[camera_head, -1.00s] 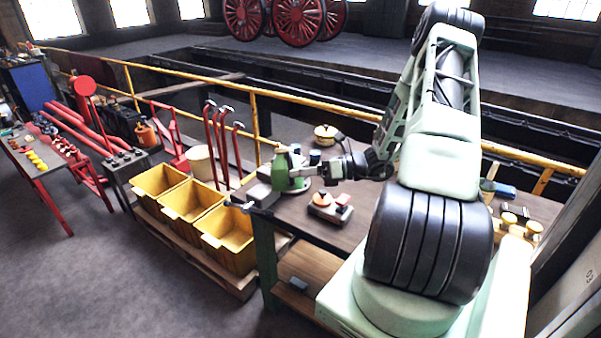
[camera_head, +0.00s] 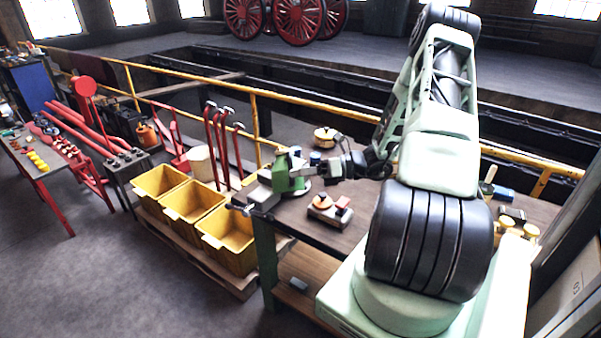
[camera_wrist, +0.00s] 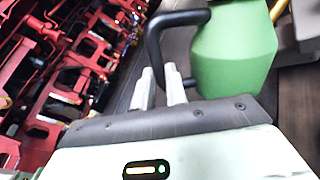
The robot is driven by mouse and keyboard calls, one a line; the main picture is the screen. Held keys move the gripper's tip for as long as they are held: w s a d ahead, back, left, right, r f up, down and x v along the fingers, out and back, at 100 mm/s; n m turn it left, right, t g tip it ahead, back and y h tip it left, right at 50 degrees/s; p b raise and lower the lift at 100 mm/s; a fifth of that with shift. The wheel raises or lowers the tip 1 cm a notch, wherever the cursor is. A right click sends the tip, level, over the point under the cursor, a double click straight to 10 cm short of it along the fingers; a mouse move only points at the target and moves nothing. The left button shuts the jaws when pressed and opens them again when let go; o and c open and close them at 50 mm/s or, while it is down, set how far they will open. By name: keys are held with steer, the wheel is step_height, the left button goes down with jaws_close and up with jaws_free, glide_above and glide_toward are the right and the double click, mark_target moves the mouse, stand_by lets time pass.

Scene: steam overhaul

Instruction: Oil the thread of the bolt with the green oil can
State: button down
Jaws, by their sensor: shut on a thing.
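The green oil can (camera_wrist: 235,50) fills the upper right of the wrist view, with a black looped handle (camera_wrist: 180,18) on its left. My gripper (camera_wrist: 159,72) has its two pale fingers on the lower end of this handle, with the can body just right of them. In the head view my gripper (camera_head: 318,170) is above the workbench, beside green shapes (camera_head: 284,174) where the can and a bench vise appear to overlap. I cannot tell them apart cleanly. The bolt and its thread cannot be made out, nor can the can's spout tip.
On the workbench (camera_head: 335,228) are a small block with a red-knobbed part (camera_head: 328,208) and a round brass tin (camera_head: 325,136). Yellow bins (camera_head: 228,238) stand left of the bench. A yellow rail (camera_head: 350,112) runs behind it. Brass pieces (camera_head: 515,226) lie at right.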

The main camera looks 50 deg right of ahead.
steer(key=shift+w+r+p, duration=0.1)
steer(key=shift+r+p, duration=0.3)
steer(key=shift+d+r+m+p, duration=0.15)
steer(key=shift+r+m+p, duration=0.2)
steer(key=shift+p, duration=0.15)
steer(key=shift+w+r, duration=0.1)
stand_by(0.9)
steer(key=shift+s+a+f+n+b, duration=0.15)
steer(key=shift+f+n+b, duration=0.1)
steer(key=shift+f+b, duration=0.25)
steer(key=shift+s+a+f+n+b, duration=0.1)
steer(key=shift+f+n+b, duration=0.1)
steer(key=shift+f+b, duration=0.25)
steer(key=shift+f, duration=0.1)
steer(key=shift+s+a+f+n+b, duration=0.15)
steer(key=shift+f+n+b, duration=0.15)
steer(key=shift+f+b, duration=0.35)
